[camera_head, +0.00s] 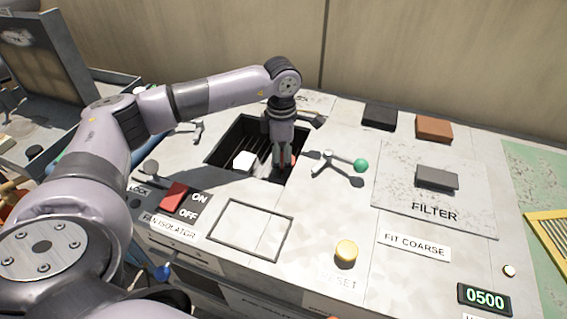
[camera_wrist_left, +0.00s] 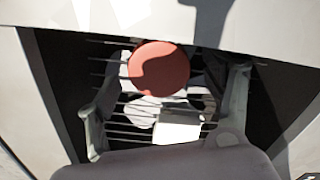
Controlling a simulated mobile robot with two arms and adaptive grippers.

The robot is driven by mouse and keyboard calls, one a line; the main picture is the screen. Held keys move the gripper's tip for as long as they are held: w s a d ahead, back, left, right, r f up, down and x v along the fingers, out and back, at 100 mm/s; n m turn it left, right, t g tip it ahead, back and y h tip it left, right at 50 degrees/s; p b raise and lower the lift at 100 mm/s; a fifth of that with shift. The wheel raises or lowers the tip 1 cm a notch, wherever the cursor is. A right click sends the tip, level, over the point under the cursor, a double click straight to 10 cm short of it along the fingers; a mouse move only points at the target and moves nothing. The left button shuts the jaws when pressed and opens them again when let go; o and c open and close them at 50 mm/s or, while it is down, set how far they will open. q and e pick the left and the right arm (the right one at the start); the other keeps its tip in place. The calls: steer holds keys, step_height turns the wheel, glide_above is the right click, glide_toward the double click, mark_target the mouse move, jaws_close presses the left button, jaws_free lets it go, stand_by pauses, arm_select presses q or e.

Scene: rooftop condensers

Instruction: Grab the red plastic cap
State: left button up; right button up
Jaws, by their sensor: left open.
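The red plastic cap (camera_wrist_left: 158,68) shows as a round red disc in the left wrist view, beside the edge of a dark slatted recess and partly in shadow. In the head view only a sliver of red (camera_head: 293,160) shows at the fingers of my left gripper (camera_head: 283,163). That gripper points down at the right side of the recess. In the left wrist view its fingers (camera_wrist_left: 165,108) are spread wide, with the cap between and beyond them. I see no finger touching the cap. My right gripper is not in view.
A white block (camera_head: 244,160) lies in the recess (camera_head: 222,150). A three-armed handle with a green knob (camera_head: 361,165) stands close right of the gripper.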

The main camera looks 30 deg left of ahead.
arm_select(q)
steer(key=c, duration=0.9)
steer(key=shift+r, duration=0.15)
